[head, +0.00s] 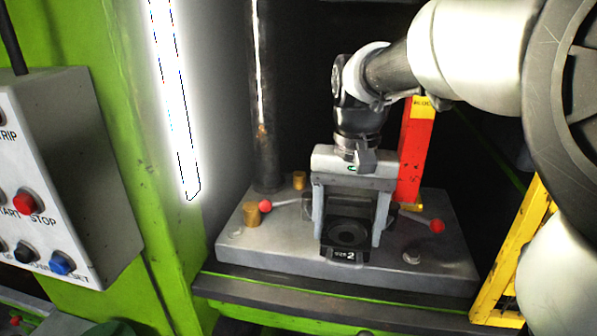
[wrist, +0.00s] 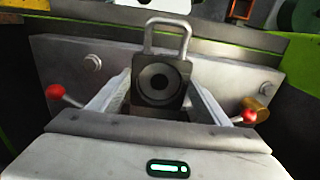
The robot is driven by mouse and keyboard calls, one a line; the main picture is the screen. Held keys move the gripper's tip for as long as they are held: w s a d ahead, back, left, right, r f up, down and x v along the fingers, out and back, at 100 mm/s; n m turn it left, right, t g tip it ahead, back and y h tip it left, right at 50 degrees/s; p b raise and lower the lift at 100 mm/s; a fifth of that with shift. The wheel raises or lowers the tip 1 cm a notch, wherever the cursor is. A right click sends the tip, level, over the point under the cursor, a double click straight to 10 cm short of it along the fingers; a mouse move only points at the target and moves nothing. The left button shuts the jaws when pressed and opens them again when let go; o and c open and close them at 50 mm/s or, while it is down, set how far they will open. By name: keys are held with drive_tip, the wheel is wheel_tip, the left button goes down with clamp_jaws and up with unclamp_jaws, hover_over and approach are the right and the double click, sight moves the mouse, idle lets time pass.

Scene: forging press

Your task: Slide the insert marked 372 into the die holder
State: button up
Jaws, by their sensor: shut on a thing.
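The insert (head: 346,233) is a dark square block with a round stepped recess in its top. A small label on its front ends in 2; the rest is too blurred to read. My gripper (head: 350,228) points down, its two pale fingers shut on the insert's left and right sides. The wrist view shows the insert (wrist: 156,84) between the fingers, with a grey loop handle (wrist: 168,24) at its far side. The die holder cannot be told apart clearly; a dark part (head: 348,200) shows behind the insert, between the fingers. How far the insert is seated is hidden.
A grey bolted plate (head: 285,248) lies under the insert. Red-knobbed levers stick out left (head: 266,205) and right (head: 437,226). Brass pegs (head: 252,214) stand at the left. A red post (head: 412,150) rises behind right, and a steel column (head: 264,100) behind left.

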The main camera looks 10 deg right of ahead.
drive_tip(key=shift+f, duration=0.15)
drive_tip(key=o, duration=2)
drive_tip(key=shift+o, duration=0.8)
drive_tip(key=shift+f, duration=0.1)
